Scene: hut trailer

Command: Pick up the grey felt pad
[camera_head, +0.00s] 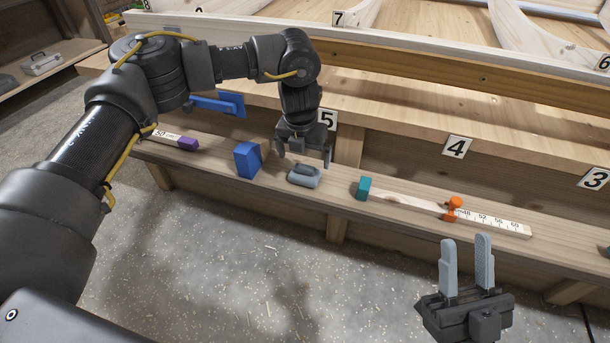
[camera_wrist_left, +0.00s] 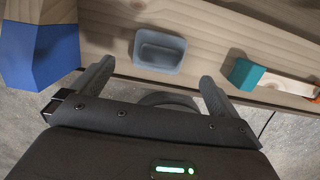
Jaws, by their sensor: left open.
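My left gripper (camera_head: 304,158) is open and empty, pointing down just above and behind the pad in the head view. Its two fingers (camera_wrist_left: 156,75) are spread wide in the left wrist view, with the pad ahead of the gap between them. My right gripper (camera_head: 466,240) is open and empty at the lower right, fingers up, in front of the ledge.
On the ledge (camera_head: 420,208), a blue-ended wooden block (camera_head: 247,160) stands left of the pad. A teal block (camera_head: 364,188) and a ruler with an orange clamp (camera_head: 453,208) lie right. A purple-ended strip (camera_head: 187,143) lies far left. A higher wooden shelf (camera_head: 400,115) runs behind.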

